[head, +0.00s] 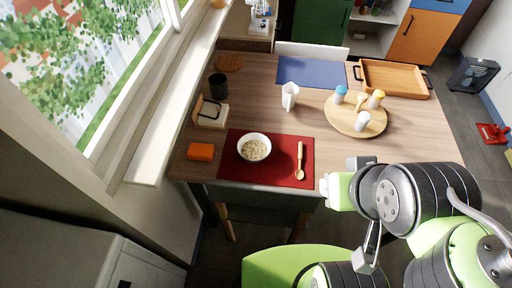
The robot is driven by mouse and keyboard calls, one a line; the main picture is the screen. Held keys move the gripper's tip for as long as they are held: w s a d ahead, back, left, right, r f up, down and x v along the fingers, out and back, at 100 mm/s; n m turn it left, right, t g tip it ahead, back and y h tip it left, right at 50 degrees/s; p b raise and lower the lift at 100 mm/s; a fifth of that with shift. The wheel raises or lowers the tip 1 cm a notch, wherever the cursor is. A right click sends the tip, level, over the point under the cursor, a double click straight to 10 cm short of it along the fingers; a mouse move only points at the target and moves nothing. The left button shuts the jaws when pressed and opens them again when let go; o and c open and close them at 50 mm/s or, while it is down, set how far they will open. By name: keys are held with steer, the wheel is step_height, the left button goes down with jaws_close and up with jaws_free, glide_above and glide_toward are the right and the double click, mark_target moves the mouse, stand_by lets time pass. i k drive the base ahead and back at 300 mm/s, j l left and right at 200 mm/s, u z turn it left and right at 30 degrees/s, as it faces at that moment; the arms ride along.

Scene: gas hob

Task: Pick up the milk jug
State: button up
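The white milk jug (290,96) stands upright on the wooden table, near the middle and just in front of the blue mat. It is uncovered, and nothing touches it. My arm comes in from the lower right. Its pale green and white end (335,191) is at the table's front right edge, well apart from the jug. I cannot make out the gripper's fingers there, nor whether they are open or shut.
A bowl of cereal (254,148) and a wooden spoon (299,163) lie on the red mat (232,172). Right of the jug is a round board (341,124) with several shakers. A wooden tray (395,66), dark cup (217,84) and orange block (200,152) also stand around.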

mark_target(290, 91)
steer(key=l+u, duration=0.7)
steer(key=u, duration=0.2)
steer(key=k+l+u, duration=0.1)
steer(key=l+u, duration=0.55)
steer(key=u, duration=0.2)
steer(key=l+u, duration=0.25)
steer(key=u, duration=0.15)
